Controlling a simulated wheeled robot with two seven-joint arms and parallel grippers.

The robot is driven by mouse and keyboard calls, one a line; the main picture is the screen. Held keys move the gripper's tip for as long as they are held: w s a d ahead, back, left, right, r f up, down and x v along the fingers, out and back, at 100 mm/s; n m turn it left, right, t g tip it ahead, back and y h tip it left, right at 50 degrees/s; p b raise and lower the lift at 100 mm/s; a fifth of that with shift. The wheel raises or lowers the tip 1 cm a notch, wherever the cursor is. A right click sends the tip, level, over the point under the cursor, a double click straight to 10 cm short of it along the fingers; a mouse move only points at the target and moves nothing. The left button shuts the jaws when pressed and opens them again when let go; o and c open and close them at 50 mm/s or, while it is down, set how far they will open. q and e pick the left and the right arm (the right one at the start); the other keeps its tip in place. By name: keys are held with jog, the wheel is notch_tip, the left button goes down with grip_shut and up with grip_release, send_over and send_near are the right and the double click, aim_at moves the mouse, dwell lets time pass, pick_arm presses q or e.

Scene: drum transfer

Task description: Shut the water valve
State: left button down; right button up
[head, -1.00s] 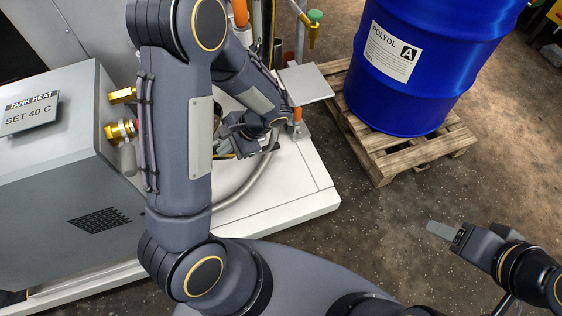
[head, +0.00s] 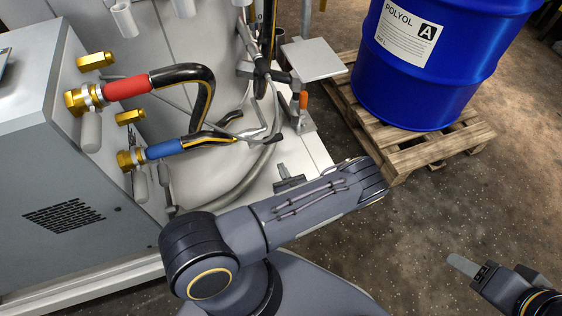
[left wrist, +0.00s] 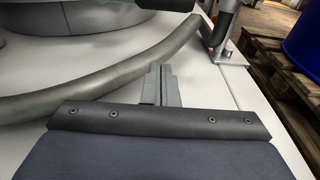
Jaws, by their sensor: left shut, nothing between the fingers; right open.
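On the side of the grey heater box, an upper brass fitting (head: 78,99) joins a hose with a red sleeve (head: 127,87). A lower brass fitting (head: 127,160) joins a hose with a blue sleeve (head: 164,149). Grey handles (head: 91,131) hang below these fittings; no label shows which is the water valve. My left gripper (head: 288,181) is shut and empty, right of the fittings and apart from them, over the white base. It also shows in the left wrist view (left wrist: 157,82). My right gripper (head: 464,266) is open at lower right, over the floor.
A grey hose (left wrist: 120,72) curves across the white base. A pipe stand with an orange handle (head: 303,99) and a grey plate (head: 313,60) stand behind my left gripper. A blue drum (head: 420,75) stands on a wooden pallet (head: 437,150).

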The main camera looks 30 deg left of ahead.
aim_at(266, 141)
pick_arm(q)
jog(key=b+x, duration=0.2)
jog(key=x, duration=0.6)
jog(key=shift+w+a+f+b, duration=0.15)
jog(key=shift+a+f+b, duration=0.05)
jog(key=shift+a+b, duration=0.15)
notch_tip(266, 141, up, 3)
jog(key=shift+d+f, duration=0.15)
jog(key=shift+s+d+r, duration=0.1)
jog(key=shift+s+r, duration=0.15)
jog(key=shift+r, duration=0.55)
